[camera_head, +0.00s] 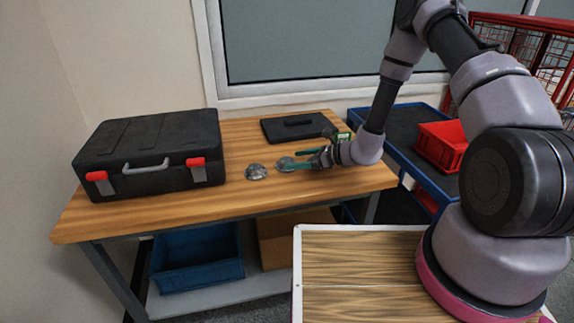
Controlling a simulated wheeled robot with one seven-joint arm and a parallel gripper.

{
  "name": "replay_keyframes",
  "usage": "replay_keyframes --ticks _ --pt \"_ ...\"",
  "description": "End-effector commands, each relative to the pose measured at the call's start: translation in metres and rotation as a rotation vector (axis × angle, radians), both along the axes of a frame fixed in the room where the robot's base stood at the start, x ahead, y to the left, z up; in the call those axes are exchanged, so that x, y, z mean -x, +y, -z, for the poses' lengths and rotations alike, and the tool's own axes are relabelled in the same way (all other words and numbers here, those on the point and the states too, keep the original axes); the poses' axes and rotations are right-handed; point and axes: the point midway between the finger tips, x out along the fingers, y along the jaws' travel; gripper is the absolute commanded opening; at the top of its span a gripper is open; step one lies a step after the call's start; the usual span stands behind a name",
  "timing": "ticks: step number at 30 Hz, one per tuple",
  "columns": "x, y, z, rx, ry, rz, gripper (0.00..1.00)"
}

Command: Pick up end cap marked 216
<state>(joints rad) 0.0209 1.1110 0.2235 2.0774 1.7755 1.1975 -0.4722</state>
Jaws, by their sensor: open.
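Two small grey metal pieces that look like end caps lie on the wooden table (130,217). The left cap (256,172) stands clear of my gripper. The right cap (285,164) is at the fingertips of my gripper (298,159). My gripper reaches in from the right, low over the table, with its green fingers open on either side of or just short of the right cap; I cannot tell which, nor whether they touch it. No marking 216 can be read on either cap.
A black case (155,135) with red latches stands at the table's left. A flat black object (297,126) lies behind the caps. A blue cart (395,125) with a red bin (440,145) is at the right. A blue bin (197,257) and a cardboard box (285,245) sit below. The table front is clear.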

Motion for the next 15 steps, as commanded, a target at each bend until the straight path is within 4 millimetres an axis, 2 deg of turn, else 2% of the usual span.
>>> replay_keyframes --ticks 7,15 --pt "-0.015 0.031 0.014 -0.001 -0.001 -0.004 0.97" --pt "-0.018 0.037 0.016 0.0 0.0 -0.001 0.97"
